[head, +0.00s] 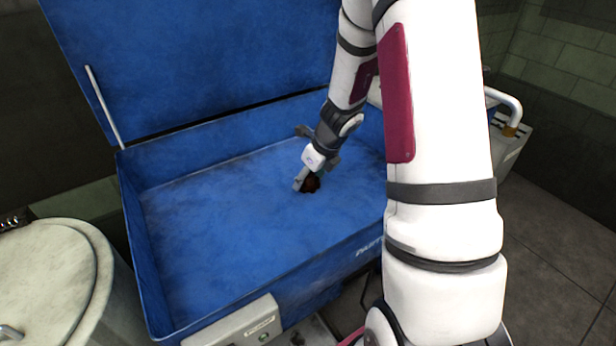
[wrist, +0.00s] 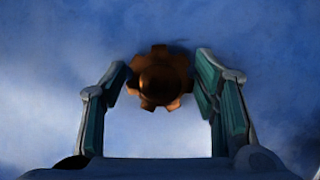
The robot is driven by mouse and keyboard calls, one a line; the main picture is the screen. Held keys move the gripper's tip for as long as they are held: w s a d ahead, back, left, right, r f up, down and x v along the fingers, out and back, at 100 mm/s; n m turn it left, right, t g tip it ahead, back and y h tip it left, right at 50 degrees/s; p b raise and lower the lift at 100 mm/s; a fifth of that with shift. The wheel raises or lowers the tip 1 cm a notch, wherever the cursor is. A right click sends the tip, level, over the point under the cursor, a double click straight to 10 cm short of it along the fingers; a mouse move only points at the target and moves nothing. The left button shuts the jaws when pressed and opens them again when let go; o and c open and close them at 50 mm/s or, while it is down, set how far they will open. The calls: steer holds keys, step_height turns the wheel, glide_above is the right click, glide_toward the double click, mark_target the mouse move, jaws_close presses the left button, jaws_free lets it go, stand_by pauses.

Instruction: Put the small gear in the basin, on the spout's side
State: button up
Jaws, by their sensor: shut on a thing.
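The small gear (wrist: 160,78) is orange-brown and toothed, with a rounded middle. It sits between my two fingertips in the wrist view, and my gripper (wrist: 162,70) is shut on it. In the head view the gear (head: 312,184) is a small dark reddish shape at my gripper (head: 304,182), partly hidden by a finger. The basin (head: 220,215) is a wide blue tub. My gripper holds the gear inside its walls, low over the floor, right of the middle. I cannot tell whether the gear touches the floor. I cannot clearly make out the spout.
The basin's blue lid (head: 200,60) stands open at the back, with a pale strut (head: 104,108) at its left. A round cream drum (head: 50,285) stands at the left. A control box (head: 235,325) is on the basin's front. The basin's left floor is clear.

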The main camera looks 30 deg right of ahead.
steer(key=o, duration=1.6)
steer(key=shift+f, duration=0.1)
steer(key=p+v, duration=0.5)
steer(key=v, duration=0.7)
steer(key=s+a+r+n+y, duration=0.2)
steer(key=s+a+r+n, duration=0.9)
steer(key=a+r+n, duration=0.45)
steer(key=s+a+r+n+g+h, duration=0.1)
steer(key=s+a+n+g+h, duration=0.1)
steer(key=s+n, duration=1.5)
steer(key=shift+s+r+h, duration=0.3)
steer(key=shift+s+h, duration=0.15)
steer(key=shift+h, duration=0.15)
steer(key=shift+n, duration=0.25)
